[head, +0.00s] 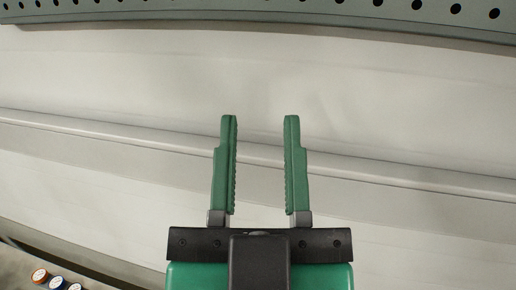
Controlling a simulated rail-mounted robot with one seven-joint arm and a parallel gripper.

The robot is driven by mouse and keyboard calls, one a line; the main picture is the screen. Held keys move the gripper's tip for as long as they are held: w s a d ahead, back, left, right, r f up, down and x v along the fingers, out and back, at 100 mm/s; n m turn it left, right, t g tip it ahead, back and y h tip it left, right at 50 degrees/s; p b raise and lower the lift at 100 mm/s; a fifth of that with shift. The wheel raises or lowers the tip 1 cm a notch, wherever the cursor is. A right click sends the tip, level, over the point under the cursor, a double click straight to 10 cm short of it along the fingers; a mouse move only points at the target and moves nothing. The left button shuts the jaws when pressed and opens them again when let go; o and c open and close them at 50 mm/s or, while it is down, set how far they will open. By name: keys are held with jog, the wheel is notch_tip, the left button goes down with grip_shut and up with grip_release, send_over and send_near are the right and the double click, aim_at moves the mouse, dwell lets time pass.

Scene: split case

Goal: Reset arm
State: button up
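A pale, bare surface shows behind and between the fingers. The black mount and green body of my gripper reach the bottom edge of the picture. No object is in contact with the fingers.
A grey perforated metal strip (270,12) runs along the top. A pale raised ledge (400,172) crosses the picture behind my gripper. Several small round-topped items, one with an orange top (40,275), are at the lower left. The area around the fingers is clear.

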notch_tip(320, 180, up, 14)
jog(key=p, duration=1.3)
jog(key=shift+f, duration=0.15)
jog(key=shift+a, duration=0.1)
